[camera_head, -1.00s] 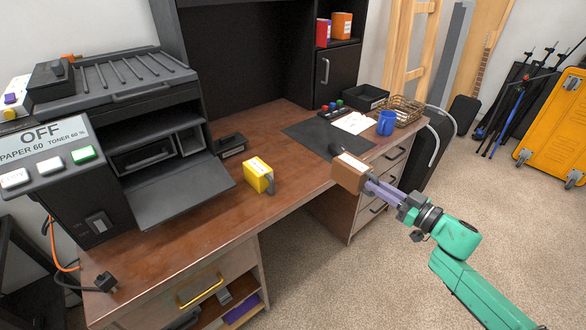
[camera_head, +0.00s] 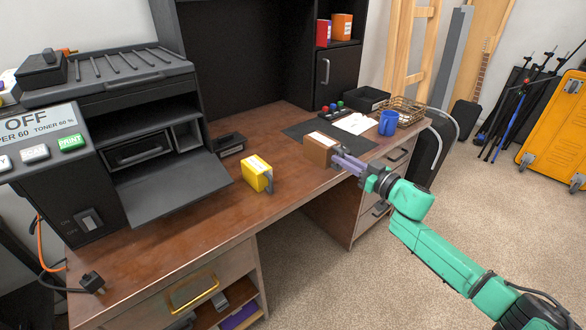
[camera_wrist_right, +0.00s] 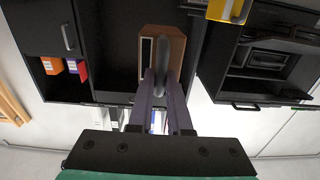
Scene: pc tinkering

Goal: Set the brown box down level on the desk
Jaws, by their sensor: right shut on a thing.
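The brown box (camera_head: 320,150), with a pale label on top, is at the desk's (camera_head: 205,230) front edge, right of the yellow box. My right gripper (camera_head: 342,160) is shut on it from the front right. In the right wrist view the brown box (camera_wrist_right: 163,50) sits at the tips of the purple fingers (camera_wrist_right: 160,80), with a grey curved piece between them. The box looks roughly upright. I cannot tell whether its underside touches the desk or hangs just above it. My left gripper is not in view.
A yellow box (camera_head: 257,172) with a grey handle stands to the left. A dark mat (camera_head: 305,130), blue mug (camera_head: 387,122) and wire basket (camera_head: 408,109) lie behind and right. A black printer (camera_head: 130,140) fills the left side. Brown desk surface is bare between yellow and brown boxes.

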